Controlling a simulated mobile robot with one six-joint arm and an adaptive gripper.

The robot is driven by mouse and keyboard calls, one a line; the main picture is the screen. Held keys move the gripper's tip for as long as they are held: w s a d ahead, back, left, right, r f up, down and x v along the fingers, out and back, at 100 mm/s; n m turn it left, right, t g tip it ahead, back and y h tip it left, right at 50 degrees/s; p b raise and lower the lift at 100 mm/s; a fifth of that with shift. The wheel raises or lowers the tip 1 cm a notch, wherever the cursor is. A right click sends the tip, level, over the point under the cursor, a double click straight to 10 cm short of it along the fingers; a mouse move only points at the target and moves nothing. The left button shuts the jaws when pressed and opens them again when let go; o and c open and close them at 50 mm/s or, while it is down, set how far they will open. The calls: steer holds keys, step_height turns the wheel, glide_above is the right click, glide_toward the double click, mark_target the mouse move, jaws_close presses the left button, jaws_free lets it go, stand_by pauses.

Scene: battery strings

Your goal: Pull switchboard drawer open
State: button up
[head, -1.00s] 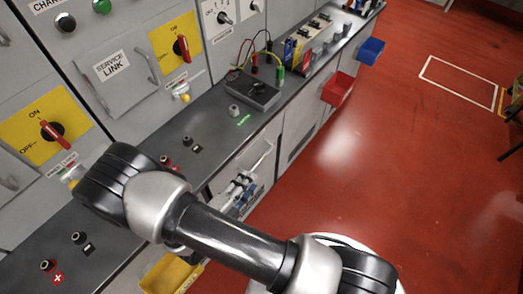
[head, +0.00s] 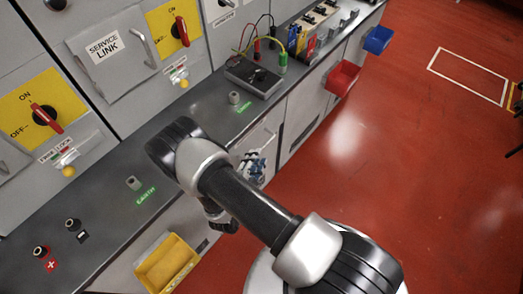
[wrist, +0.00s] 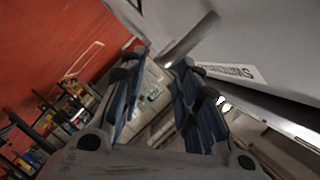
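The drawer front (wrist: 265,45) is a pale grey panel at the upper right of the wrist view. It carries a white label (wrist: 232,72) reading "SWITCHBOARD", partly cut off by my finger. A round metal bar handle (wrist: 192,40) stands out from it. My gripper (wrist: 158,68) has blue-padded fingers spread apart, with the lower end of the bar showing at the gap between the fingertips. I cannot tell whether they touch it. In the head view, my gripper (head: 250,166) is low against the cabinet front below the counter, partly hidden by my arm.
The dark counter (head: 165,160) runs along the switch panels. A yellow bin (head: 166,264), a red bin (head: 342,78) and a blue bin (head: 377,40) hang on its front. A meter box (head: 252,77) stands on top.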

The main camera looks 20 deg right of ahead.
mark_target(262, 148)
steer(key=b+x, duration=0.1)
steer(key=x, duration=0.5)
steer(key=shift+c, duration=0.2)
jaws_close()
stand_by(0.5)
